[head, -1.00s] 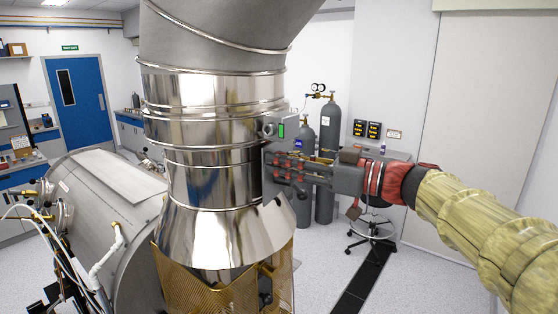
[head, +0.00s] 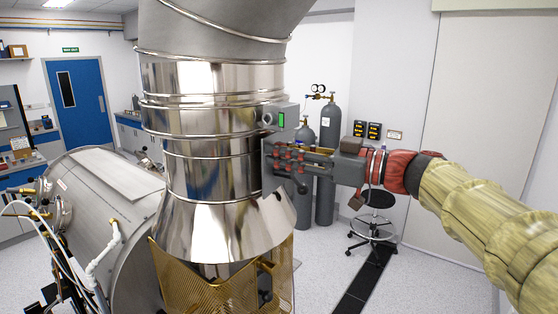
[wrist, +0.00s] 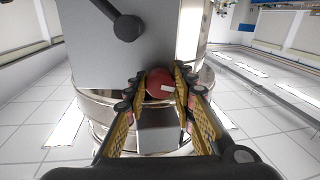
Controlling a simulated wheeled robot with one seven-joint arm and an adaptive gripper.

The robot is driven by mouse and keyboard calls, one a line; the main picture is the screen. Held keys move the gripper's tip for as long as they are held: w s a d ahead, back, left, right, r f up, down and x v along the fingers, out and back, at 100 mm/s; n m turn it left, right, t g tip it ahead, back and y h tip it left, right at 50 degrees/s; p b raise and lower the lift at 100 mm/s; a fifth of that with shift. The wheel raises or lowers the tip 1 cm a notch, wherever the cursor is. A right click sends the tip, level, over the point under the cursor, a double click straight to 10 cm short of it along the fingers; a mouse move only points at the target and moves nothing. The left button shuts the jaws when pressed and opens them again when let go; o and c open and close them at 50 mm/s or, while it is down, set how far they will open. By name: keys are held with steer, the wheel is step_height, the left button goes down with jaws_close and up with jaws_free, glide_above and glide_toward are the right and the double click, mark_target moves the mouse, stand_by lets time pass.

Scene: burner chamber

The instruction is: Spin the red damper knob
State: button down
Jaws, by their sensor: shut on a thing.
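The red damper knob (wrist: 160,84) shows in the wrist view as a round dark red disc with a small pale mark. It sits between the two fingers of my gripper (wrist: 158,78), which are closed on its sides. In the head view my gripper (head: 272,160) reaches in from the right against the side of the shiny metal duct (head: 205,130). The knob cannot be made out clearly there, as the fingers cover it.
A grey box (head: 280,117) with a green light is on the duct just above my gripper. A black ball-ended handle (wrist: 128,27) is near the knob. Gas cylinders (head: 328,130) and a stool (head: 372,215) stand behind. A large metal drum (head: 105,210) lies left.

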steer(key=shift+f+n+b, duration=0.2)
steer(key=shift+n+b, duration=2.6)
steer(key=shift+b, duration=3.9)
steer(key=shift+n+b, duration=0.5)
steer(key=shift+b, duration=0.45)
steer(key=shift+r, duration=0.2)
steer(key=n+b, duration=0.1)
steer(key=b, duration=0.1)
steer(key=shift+f+b, duration=0.2)
steer(key=shift+b, duration=0.15)
steer(key=shift+n+b, duration=0.35)
steer(key=shift+n, duration=0.15)
steer(key=n+b, duration=0.5)
steer(key=b, duration=0.1)
steer(key=shift+b, duration=0.35)
steer(key=shift+r+n+b, duration=0.15)
steer(key=shift+n+b, duration=0.35)
steer(key=shift+n, duration=0.2)
